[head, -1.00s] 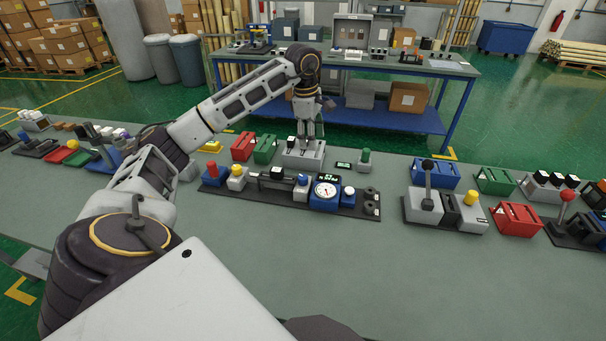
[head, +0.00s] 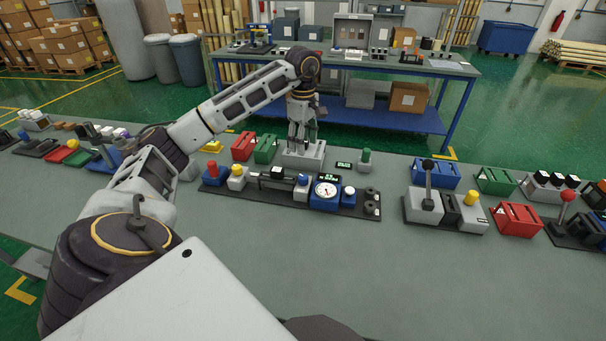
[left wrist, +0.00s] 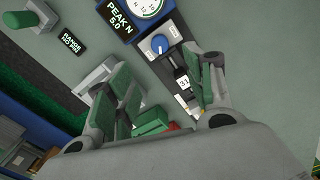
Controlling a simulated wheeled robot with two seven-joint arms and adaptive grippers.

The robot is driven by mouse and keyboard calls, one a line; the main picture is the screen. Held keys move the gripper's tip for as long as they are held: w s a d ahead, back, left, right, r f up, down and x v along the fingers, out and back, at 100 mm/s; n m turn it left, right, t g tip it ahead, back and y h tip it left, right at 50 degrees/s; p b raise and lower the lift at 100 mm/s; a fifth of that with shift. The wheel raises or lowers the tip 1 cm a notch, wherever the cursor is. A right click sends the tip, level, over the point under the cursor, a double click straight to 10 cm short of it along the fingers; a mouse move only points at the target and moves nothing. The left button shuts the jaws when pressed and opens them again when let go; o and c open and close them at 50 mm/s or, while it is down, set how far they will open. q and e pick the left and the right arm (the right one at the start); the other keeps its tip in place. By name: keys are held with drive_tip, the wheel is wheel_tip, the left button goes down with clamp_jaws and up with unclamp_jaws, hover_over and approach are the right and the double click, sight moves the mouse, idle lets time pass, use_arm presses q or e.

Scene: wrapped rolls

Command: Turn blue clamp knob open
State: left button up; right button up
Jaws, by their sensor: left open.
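The blue clamp knob (head: 303,179) sits on a light grey block in the row of fixtures on the bench. In the left wrist view the blue knob (left wrist: 158,45) shows at upper middle, with a white pointer mark on its face. My left gripper (head: 302,143) points down over a grey block (head: 304,160) behind the knob. In the left wrist view my left gripper (left wrist: 163,78) is open, its green-padded fingers apart with nothing held. The knob appears beyond and between the fingers, not touched. My right gripper is not in view.
A blue gauge unit (head: 325,197) stands right of the knob, on the same dark base plate. Red (head: 243,147) and green (head: 265,149) blocks stand left of the gripper. A green knob (head: 366,157) stands to its right. The front of the bench (head: 400,270) is clear.

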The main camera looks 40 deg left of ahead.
use_arm(q)
drive_tip(key=f, duration=0.1)
hover_over(303, 176)
wheel_tip(303, 176, down, 5)
drive_tip(key=shift+r, duration=0.15)
wheel_tip(303, 176, down, 6)
drive_tip(key=shift+r, duration=0.1)
drive_tip(key=shift+f+p, duration=0.3)
drive_tip(key=shift+f, duration=0.55)
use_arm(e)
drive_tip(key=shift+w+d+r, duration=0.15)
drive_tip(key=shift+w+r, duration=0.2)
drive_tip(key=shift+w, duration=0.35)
